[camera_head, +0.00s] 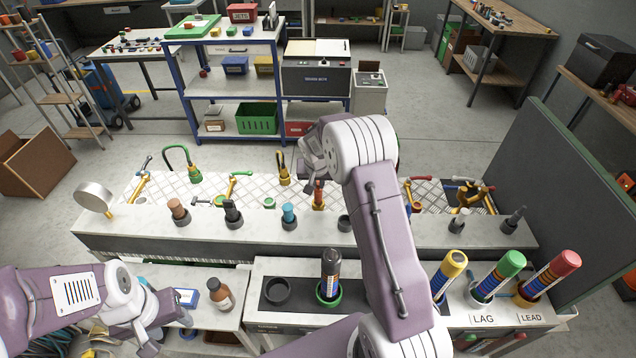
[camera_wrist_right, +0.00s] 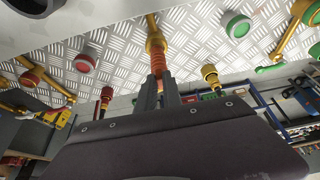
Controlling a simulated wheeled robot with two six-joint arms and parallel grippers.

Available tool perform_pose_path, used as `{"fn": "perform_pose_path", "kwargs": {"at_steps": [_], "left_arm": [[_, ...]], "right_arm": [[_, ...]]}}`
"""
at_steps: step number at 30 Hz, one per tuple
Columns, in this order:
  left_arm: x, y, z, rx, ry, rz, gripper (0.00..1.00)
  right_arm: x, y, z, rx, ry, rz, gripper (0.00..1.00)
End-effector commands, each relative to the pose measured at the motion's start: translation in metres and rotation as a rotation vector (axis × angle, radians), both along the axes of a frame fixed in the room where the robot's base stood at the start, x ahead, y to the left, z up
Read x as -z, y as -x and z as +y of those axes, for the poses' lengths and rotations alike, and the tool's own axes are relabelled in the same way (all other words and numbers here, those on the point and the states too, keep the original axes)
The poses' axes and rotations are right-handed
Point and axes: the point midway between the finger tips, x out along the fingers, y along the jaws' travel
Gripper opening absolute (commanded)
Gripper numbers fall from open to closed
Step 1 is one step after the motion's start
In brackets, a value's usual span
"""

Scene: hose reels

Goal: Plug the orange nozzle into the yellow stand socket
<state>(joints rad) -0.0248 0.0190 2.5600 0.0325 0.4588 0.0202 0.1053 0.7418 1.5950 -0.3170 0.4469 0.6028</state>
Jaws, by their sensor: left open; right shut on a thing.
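The orange nozzle (camera_head: 319,195) shows below my right gripper (camera_head: 316,168) in the head view, over the back side of the white counter. In the right wrist view my right gripper (camera_wrist_right: 158,95) is shut on the ribbed orange nozzle (camera_wrist_right: 157,62). A yellow collar (camera_wrist_right: 155,43) lies at the nozzle's far end, in line with it, against the diamond plate. I cannot tell whether this collar is the stand socket or part of the nozzle, or whether the nozzle is seated. My left gripper (camera_head: 148,325) is open and empty at the lower left.
A yellow fitting with a dark top (camera_head: 284,170) stands left of the nozzle. Several dark sockets with coloured plugs line the counter (camera_head: 390,228). A black cylinder (camera_head: 330,272) and coloured cylinders stand in front. A brown bottle (camera_head: 219,295) is near my left gripper. A grey panel (camera_head: 575,190) bounds the right.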

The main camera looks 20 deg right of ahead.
Motion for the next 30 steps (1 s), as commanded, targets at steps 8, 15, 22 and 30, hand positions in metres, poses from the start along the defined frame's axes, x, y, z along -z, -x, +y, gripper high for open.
{"fn": "perform_pose_path", "kwargs": {"at_steps": [8,15,22,30], "left_arm": [[0.008,0.000,0.000,0.000,0.000,0.000,0.49],[0.014,0.000,0.000,0.000,0.000,0.000,0.49],[0.020,0.000,0.000,0.000,0.000,0.000,0.49],[0.020,0.000,0.000,0.000,0.000,0.000,0.49]], "right_arm": [[0.008,0.000,0.000,0.000,0.000,0.000,0.00],[0.014,0.000,0.000,0.000,0.000,0.000,0.00],[0.020,0.000,0.000,0.000,0.000,0.000,0.00],[0.021,0.000,0.000,0.000,0.000,0.000,0.35]]}}
